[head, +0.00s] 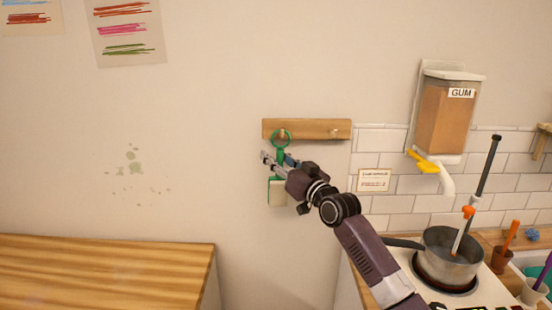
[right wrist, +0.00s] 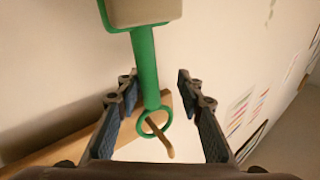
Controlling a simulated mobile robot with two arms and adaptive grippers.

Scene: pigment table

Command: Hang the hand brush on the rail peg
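The hand brush (head: 277,190) has a green handle and a pale head. It hangs head down under the wooden rail (head: 306,129), its green ring around the left rail peg (head: 282,133). In the right wrist view the brush handle (right wrist: 145,65) runs up to the head, and the peg (right wrist: 158,138) passes through the ring. My right gripper (head: 277,160) is at the handle, just below the ring. Its fingers (right wrist: 157,86) are spread wide, with gaps on both sides of the handle. My left gripper is not in view.
A second rail peg (head: 334,132) is bare. To the right are a gum dispenser (head: 447,115) with a yellow lever and a pot (head: 449,258) on a stove. A wooden counter (head: 100,270) stands at the lower left, its visible top clear.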

